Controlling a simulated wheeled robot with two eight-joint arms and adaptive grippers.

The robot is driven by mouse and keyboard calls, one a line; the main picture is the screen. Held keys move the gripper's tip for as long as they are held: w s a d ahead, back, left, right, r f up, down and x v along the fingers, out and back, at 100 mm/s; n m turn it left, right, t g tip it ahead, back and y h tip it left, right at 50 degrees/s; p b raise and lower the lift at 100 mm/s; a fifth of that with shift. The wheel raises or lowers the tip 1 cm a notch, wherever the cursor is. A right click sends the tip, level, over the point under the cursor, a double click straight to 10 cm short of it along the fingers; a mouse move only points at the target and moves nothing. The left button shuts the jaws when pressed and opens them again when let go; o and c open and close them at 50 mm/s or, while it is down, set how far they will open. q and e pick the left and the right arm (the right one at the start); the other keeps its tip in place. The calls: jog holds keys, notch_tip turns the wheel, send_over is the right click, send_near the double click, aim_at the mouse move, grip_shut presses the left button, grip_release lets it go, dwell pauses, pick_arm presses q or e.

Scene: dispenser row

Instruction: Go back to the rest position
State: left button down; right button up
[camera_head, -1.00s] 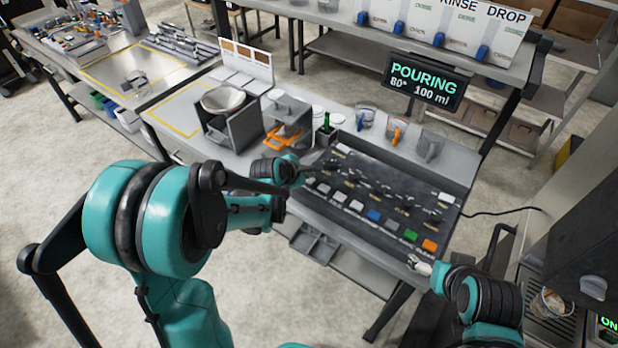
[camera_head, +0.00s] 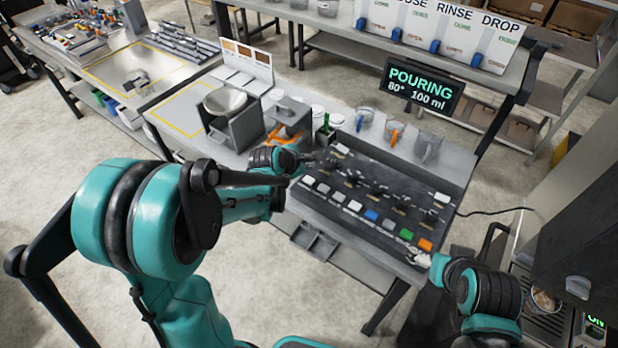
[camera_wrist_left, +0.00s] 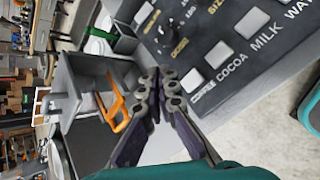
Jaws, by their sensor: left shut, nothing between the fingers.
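My left gripper (camera_head: 314,161) is over the left end of the dark button panel (camera_head: 330,217), beside the grey stand with the orange handle (camera_head: 284,139). In the left wrist view its fingers (camera_wrist_left: 160,76) are shut with nothing between them; the orange handle (camera_wrist_left: 112,108) is just left of them and the panel's white buttons (camera_wrist_left: 219,54) are to the right. My right gripper (camera_head: 419,259) is at the panel's front right corner, near the orange button (camera_head: 425,244). It is too small to tell whether it is open, and whether it touches the panel is unclear.
Several jugs (camera_head: 396,132) stand behind the panel, under a screen reading POURING (camera_head: 423,87). A grey holder with a bowl (camera_head: 224,101) is left of the orange-handled stand. A coffee machine (camera_head: 578,288) is at the far right. Open floor (camera_head: 60,150) lies left.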

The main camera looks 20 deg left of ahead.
pick_arm(q)
jog(key=shift+s, duration=0.1)
jog(key=s+m+g+y+b, duration=0.2)
jog(key=s+m+b, duration=0.5)
jog(key=s+m, duration=1.7)
jog(key=shift+s+f, duration=0.25)
jog(key=shift+s, duration=0.15)
